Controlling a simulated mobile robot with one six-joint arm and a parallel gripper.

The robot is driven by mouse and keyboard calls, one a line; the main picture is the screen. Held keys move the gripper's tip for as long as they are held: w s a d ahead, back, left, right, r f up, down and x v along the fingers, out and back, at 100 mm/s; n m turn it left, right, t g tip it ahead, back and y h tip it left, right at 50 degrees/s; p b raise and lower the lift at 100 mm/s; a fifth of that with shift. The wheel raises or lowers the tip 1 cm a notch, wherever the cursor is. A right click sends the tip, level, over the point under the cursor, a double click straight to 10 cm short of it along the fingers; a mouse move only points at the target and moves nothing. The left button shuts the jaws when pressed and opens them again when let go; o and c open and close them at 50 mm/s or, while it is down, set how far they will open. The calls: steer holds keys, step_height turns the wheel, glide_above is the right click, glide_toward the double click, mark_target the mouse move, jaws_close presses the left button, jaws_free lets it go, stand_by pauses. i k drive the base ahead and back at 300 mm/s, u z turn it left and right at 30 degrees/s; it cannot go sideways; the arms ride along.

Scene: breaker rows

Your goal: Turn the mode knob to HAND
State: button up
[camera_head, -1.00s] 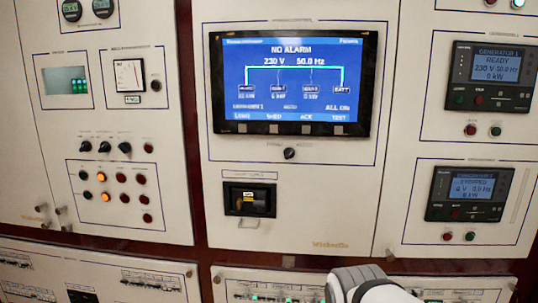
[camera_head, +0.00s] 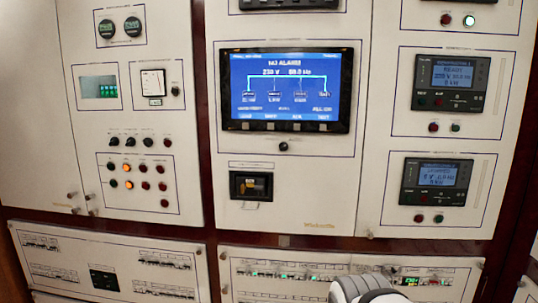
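A small black rotary knob (camera_head: 283,146) sits centred under the large blue screen (camera_head: 287,90) on the middle panel. Three more black knobs stand in a row on the left panel, one of them here (camera_head: 130,142), with a red button at the row's right end. The labels are too small to read, so I cannot tell which knob is the mode knob or where HAND is marked. A white and grey part of my arm shows at the bottom right of centre, well below the knobs. My gripper's fingers are not in view.
A black breaker-like unit (camera_head: 251,186) sits below the screen. Two dark controllers, the upper (camera_head: 451,82) and the lower (camera_head: 434,181), are on the right panel. Lit and dark buttons (camera_head: 137,183) fill the lower left panel. Panels with breaker rows (camera_head: 110,265) run along the bottom.

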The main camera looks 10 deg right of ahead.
mark_target(284, 146)
steer(key=z, duration=0.3)
steer(key=i, duration=1.05)
steer(key=z, duration=0.05)
